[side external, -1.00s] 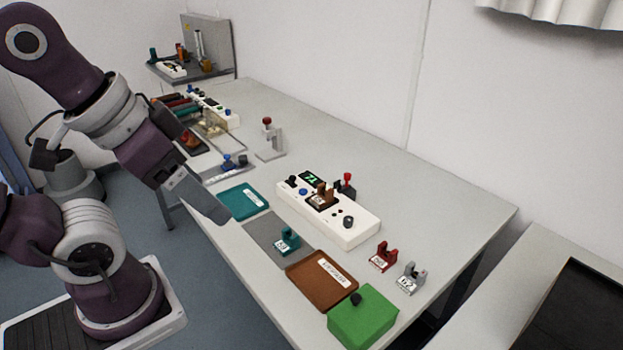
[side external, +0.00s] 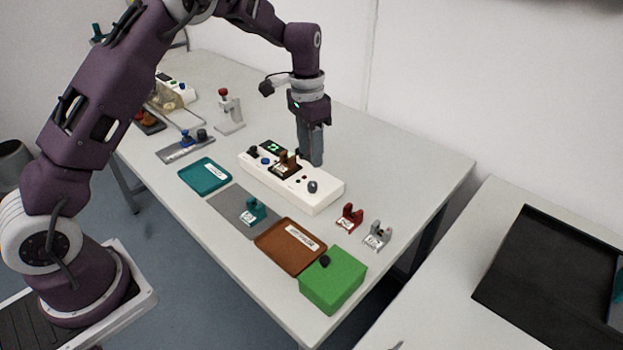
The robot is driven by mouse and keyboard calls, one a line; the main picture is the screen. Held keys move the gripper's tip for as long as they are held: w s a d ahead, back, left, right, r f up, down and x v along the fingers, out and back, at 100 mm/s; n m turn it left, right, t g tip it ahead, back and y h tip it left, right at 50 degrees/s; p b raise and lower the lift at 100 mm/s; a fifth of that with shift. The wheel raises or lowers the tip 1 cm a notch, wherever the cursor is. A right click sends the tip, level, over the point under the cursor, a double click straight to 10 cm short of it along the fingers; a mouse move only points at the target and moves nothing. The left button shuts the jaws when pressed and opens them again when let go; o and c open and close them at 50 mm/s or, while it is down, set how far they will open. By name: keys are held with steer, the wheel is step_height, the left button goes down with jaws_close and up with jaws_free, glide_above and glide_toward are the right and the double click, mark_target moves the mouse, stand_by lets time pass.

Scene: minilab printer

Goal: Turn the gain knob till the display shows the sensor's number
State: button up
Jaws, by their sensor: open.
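The white instrument box (side external: 325,197) sits near the table's middle. Its small dark display (side external: 271,147) shows green characters too small to read. A brown sensor block (side external: 288,162) sits in a dark socket on the box; its number is not readable. A dark round knob (side external: 312,186) stands at the box's right end and a black knob (side external: 252,151) at its left end; I cannot tell which is the gain knob. My gripper (side external: 312,162) points down over the box's far edge, behind the right-end knob and apart from it. It is open; the gap between its fingers is hard to see.
A teal block (side external: 253,212) stands on a grey mat; red (side external: 350,216) and grey (side external: 377,235) labelled blocks stand at the right. A teal tray (side external: 205,176), a brown tray (side external: 289,247) and a green box (side external: 333,281) line the front. A small press (side external: 229,108) stands further back.

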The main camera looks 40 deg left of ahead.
mark_target(312, 184)
steer(key=f, duration=0.9)
steer(key=shift+w+f, duration=0.3)
steer(key=shift+w, duration=0.05)
jaws_close()
